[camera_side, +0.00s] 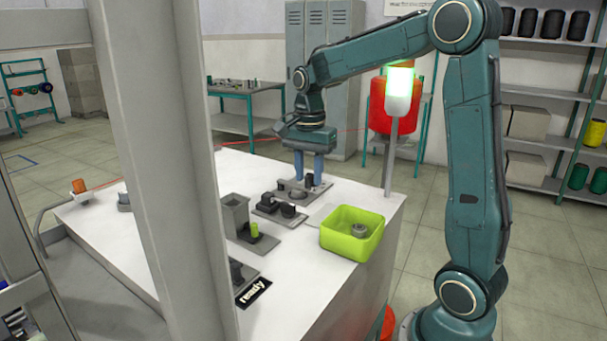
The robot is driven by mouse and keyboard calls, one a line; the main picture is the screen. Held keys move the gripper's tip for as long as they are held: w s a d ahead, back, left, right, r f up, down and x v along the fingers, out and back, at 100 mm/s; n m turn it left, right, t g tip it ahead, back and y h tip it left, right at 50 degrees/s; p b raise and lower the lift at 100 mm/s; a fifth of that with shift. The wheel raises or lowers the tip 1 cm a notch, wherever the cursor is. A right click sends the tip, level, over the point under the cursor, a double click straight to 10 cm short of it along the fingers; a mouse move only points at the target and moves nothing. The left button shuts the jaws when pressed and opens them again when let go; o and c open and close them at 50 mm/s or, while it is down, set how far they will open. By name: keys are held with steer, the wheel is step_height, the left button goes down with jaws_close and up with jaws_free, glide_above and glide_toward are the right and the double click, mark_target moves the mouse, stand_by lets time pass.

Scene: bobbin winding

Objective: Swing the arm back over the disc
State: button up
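My gripper (308,178) points straight down over a small grey plate (290,199) at the back of the white table. Its two blue fingers stand apart with a visible gap. A small dark part shows at the level of the fingertips; I cannot tell whether the fingers touch it or it stands behind them. Which part is the disc is not clear: small round dark parts sit on the plate below the gripper, and a grey round piece (358,229) lies in the green bin (340,239).
On the white table (320,290) stand a plate with black parts (268,203), a grey block fixture (235,212) with a yellow-green peg (254,230), and a "ready" sign (254,292). A grey post (160,150) hides part of the table. A lit green lamp (400,82) stands behind the bin.

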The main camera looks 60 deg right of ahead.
steer(key=shift+r, duration=3.5)
steer(key=shift+s+a+f+n+t, duration=0.7)
steer(key=shift+s+a+n+t, duration=0.25)
steer(key=shift+s+a+n, duration=1.75)
steer(key=shift+s+a+f+n+t, duration=0.8)
steer(key=shift+s+a+n, duration=1.35)
steer(key=shift+s+n, duration=1.1)
steer(key=shift+s+a+f+n+t, duration=0.55)
steer(key=shift+s+a+n+t, duration=0.5)
steer(key=shift+s+a+n, duration=1.65)
steer(key=shift+s+d+n, duration=0.1)
steer(key=shift+d+n, duration=0.2)
steer(key=shift+n, duration=0.05)
